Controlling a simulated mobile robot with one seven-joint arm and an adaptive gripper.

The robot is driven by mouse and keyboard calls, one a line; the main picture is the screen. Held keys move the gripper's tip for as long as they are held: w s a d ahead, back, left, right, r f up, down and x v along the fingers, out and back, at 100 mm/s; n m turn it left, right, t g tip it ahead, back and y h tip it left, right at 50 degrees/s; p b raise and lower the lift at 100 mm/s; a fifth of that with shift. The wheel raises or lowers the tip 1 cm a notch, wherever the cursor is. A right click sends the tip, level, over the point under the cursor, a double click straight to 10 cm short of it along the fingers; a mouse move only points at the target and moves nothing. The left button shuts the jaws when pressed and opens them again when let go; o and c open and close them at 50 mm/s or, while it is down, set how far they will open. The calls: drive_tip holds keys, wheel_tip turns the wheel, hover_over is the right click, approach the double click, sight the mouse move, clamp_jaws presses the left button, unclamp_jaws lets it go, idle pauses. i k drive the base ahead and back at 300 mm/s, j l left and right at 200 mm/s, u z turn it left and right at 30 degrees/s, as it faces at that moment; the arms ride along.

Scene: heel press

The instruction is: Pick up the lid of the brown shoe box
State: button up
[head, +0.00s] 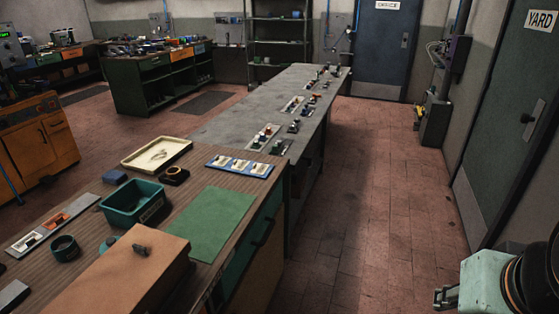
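The brown shoe box (178,282) stands at the near end of the wooden-topped bench, at the lower left of the head view. The near part of the box is cut off by the frame's lower edge. My gripper (444,298) shows only in part, as a small dark piece beside my mint-coloured arm at the lower right. It is over the floor, well to the right of the box and apart from it. Its fingers are too small to read.
Close to the box are a green mat (211,222), a teal bin (133,204), a dark round cup (65,248) and a cream tray (156,153). A blue strip with white pieces (239,167) lies farther back. The tiled floor (370,220) right of the bench is clear.

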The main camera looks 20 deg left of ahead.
sight(127, 278)
drive_tip(key=i+z, duration=0.2)
drive_tip(key=z, duration=0.15)
drive_tip(key=i+j+z, duration=0.1)
drive_tip(key=z, duration=0.2)
drive_tip(key=i+j+z, duration=0.15)
drive_tip(key=z, duration=0.2)
drive_tip(key=i+j+z, duration=0.2)
drive_tip(key=z, duration=1)
drive_tip(key=j+z, duration=0.1)
drive_tip(key=z, duration=0.75)
drive_tip(key=k+z, duration=0.1)
drive_tip(key=z, duration=1.6)
drive_tip(key=k+z, duration=0.15)
drive_tip(key=z, duration=0.7)
drive_tip(key=l+z, duration=0.1)
drive_tip(key=z, duration=0.75)
drive_tip(key=k+l+z, duration=0.1)
drive_tip(key=z, duration=0.75)
drive_tip(key=l+z, duration=0.1)
drive_tip(key=z, duration=0.75)
drive_tip(key=l+z, duration=0.1)
drive_tip(key=z, duration=0.75)
drive_tip(key=i+j, duration=0.05)
